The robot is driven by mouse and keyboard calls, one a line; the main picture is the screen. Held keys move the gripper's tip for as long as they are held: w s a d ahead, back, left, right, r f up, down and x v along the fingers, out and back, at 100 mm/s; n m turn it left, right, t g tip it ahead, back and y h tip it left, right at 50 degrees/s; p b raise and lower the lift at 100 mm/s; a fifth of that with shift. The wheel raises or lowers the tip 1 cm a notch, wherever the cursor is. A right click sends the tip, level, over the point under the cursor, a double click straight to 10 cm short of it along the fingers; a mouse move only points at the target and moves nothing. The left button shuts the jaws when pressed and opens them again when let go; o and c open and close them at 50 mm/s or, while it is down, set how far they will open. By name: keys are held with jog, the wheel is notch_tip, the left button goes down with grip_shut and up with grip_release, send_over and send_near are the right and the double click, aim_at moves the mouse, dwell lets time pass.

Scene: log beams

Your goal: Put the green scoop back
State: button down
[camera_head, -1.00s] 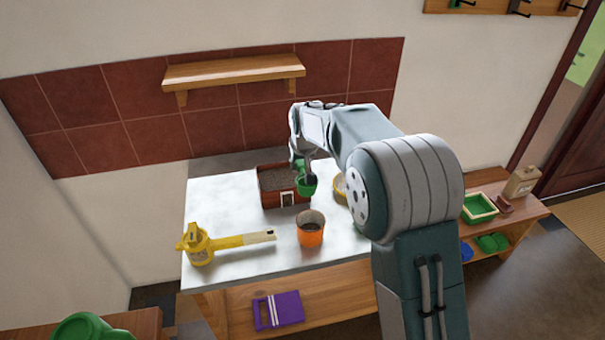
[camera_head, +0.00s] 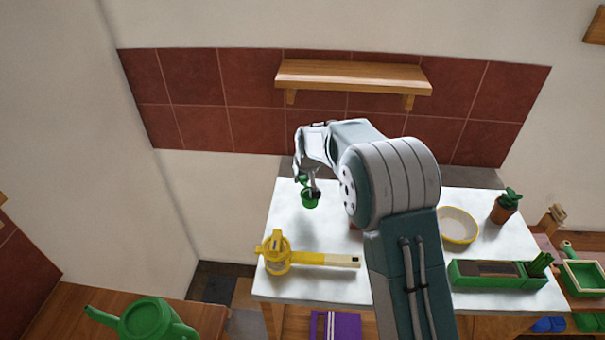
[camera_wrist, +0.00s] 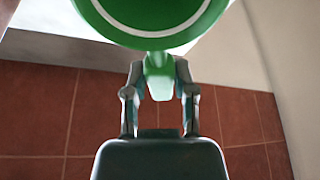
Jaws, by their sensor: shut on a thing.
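The green scoop (camera_head: 309,201) hangs from my gripper (camera_head: 310,186) above the back left part of the white table (camera_head: 310,284). In the wrist view, my gripper (camera_wrist: 160,82) is shut on the handle of the scoop (camera_wrist: 150,18), with one finger on each side. The round bowl of the scoop fills the top of that view and is partly cut off. My arm covers the middle of the table, so most of what stands there is hidden.
A yellow tool (camera_head: 305,258) lies at the table's front left. A yellow-rimmed bowl (camera_head: 459,225), a potted plant (camera_head: 507,207) and a green planter (camera_head: 490,274) are at the right. A wooden shelf (camera_head: 350,76) is on the wall. A green watering can (camera_head: 147,319) is at the lower left.

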aim_at(305, 185)
jog(key=f, duration=0.2)
jog(key=shift+s+a+f, duration=0.1)
jog(key=shift+a+f, duration=0.1)
jog(key=shift+f, duration=0.15)
jog(key=shift+d+f, duration=0.1)
jog(key=shift+f, duration=1.8)
jog(key=shift+f, duration=0.5)
jog(key=shift+c, duration=1.8)
grip_release()
jog(key=v, duration=1.2)
